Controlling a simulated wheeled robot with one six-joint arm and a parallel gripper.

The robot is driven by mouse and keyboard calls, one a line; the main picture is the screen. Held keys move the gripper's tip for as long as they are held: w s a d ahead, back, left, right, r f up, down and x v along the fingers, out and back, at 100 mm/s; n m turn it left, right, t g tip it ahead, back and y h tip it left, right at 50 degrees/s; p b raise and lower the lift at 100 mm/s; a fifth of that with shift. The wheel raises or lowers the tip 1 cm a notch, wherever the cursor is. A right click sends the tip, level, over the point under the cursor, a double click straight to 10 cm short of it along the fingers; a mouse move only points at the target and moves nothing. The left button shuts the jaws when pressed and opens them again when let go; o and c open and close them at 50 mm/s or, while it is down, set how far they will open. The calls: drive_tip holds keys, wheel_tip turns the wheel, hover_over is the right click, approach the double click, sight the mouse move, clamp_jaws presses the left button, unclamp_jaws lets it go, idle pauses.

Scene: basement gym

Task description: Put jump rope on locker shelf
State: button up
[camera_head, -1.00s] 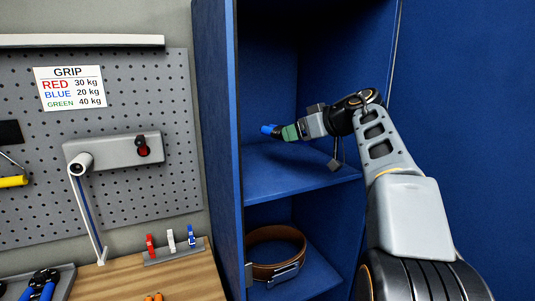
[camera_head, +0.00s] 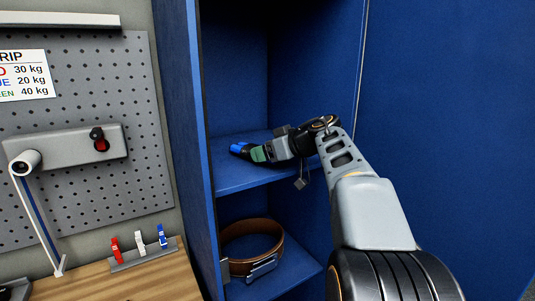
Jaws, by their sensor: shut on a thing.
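My gripper (camera_head: 258,153) reaches into the open blue locker (camera_head: 184,120) from the right. It is shut on a small blue-and-black piece (camera_head: 239,148), which I take to be the jump rope; only its blue end shows past the greenish fingertips. The gripper and the piece are low over the upper locker shelf (camera_head: 235,180), near its left side. I cannot tell whether the piece touches the shelf. My wrist and arm cover the shelf's right part.
A brown belt (camera_head: 236,267) with a metal buckle lies on the lower shelf. The locker's left wall stands close to the gripper. A workbench (camera_head: 160,282) with red, white and blue clips and a pegboard (camera_head: 95,100) are at left. A small grey piece (camera_head: 301,183) hangs below my wrist.

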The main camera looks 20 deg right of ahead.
drive_tip(key=shift+f, duration=0.15)
drive_tip(key=o, duration=1.1)
drive_tip(key=shift+c, duration=0.2)
drive_tip(key=v, duration=1.2)
drive_tip(key=shift+s, duration=0.15)
